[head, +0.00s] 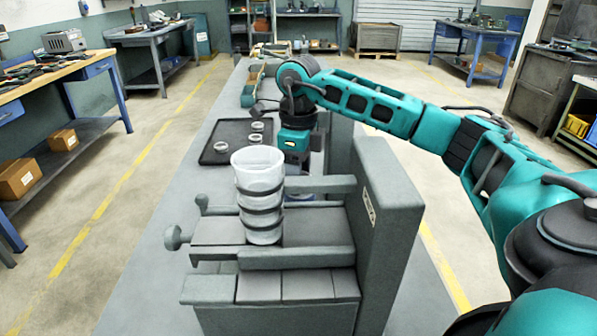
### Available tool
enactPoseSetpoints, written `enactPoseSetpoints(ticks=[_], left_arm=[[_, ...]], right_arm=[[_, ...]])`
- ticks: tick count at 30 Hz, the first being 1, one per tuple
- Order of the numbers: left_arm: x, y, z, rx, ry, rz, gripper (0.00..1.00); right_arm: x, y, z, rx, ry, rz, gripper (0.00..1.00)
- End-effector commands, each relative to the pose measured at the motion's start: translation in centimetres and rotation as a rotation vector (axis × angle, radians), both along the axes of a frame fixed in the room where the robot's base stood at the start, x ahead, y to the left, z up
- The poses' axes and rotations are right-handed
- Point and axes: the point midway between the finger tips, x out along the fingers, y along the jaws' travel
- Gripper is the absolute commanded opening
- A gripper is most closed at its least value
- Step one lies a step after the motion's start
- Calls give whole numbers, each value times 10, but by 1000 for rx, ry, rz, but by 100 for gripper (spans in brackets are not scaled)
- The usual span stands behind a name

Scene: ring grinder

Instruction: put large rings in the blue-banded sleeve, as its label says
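A stack of clear, cup-like sleeves with dark bands (258,170) stands upright on the grey grinder (325,225). I cannot make out a blue band on it. Several pale metal rings, such as this one (221,147), lie on a black tray (215,158) behind it. My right arm reaches in from the right, and its gripper (296,160) points down just beyond the grinder, right of the tray. Its fingertips are hidden or too small to read. My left gripper is not in view.
The grinder's tall side plate (385,215) carries a small pale label (369,205), too small to read. Knobs (173,238) stick out at its left. The grey bench (150,250) is clear left of the grinder. A long box (252,85) stands farther back.

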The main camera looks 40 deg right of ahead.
Motion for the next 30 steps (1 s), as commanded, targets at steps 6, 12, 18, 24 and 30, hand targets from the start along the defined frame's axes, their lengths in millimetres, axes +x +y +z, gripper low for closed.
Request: enactPoseSetpoints(ticks=[6,12,18,24,30], left_arm=[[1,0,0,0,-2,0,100],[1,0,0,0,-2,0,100],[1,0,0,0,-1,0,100],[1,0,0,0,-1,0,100],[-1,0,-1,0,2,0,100]], right_arm=[[0,0,0,1,-1,0,20],[0,0,0,1,-1,0,72],[0,0,0,1,-1,0,84],[0,0,0,0,0,0,94],[0,0,0,0,0,0,100]])
